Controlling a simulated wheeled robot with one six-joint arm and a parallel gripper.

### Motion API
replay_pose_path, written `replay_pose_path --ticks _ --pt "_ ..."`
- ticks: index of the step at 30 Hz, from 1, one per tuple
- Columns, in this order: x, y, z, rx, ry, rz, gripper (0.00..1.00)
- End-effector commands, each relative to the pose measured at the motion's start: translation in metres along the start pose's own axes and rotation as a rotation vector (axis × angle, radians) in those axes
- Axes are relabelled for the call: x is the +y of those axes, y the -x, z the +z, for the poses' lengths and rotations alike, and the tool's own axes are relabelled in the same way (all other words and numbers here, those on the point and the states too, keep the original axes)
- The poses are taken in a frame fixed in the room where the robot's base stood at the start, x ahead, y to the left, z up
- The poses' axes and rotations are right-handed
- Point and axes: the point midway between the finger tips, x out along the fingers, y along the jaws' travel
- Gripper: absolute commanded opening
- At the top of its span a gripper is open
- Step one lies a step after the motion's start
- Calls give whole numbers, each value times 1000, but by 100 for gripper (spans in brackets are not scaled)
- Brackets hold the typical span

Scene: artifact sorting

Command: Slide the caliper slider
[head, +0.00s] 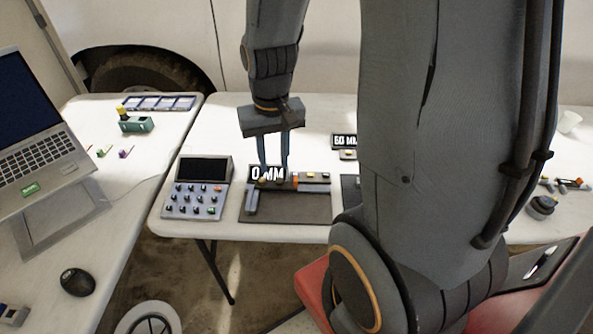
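In the head view a caliper (312,178) lies on a dark mat (300,208) on the white table, below a black sign reading "0 MM" (256,172). Its dark bar runs left to right, with a grey jaw (252,201) at the left end and small yellow and orange parts along it. My gripper (274,166) points down over the left part of the caliper, its two slim fingers apart with the sign showing between them. The fingertips are close to the slider area; whether they touch it I cannot tell.
A keypad device (198,188) stands left of the mat. A second sign reading "60 MM" (344,142) is behind right, partly hidden by my arm. A laptop (38,130), mouse (77,282) and green block (136,124) are on the left table.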

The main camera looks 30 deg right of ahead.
Motion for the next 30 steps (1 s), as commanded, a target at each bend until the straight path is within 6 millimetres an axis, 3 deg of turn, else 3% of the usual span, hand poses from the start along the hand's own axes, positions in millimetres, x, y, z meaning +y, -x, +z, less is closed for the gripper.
replay_pose_path --ticks 4,10,17,30 --pt "36 -28 -30 -35 -184 10 30" --pt "67 -52 -49 -59 -332 18 30" --pt "72 -70 -50 -64 -360 20 30" --pt "72 -123 -47 -62 -358 19 30"
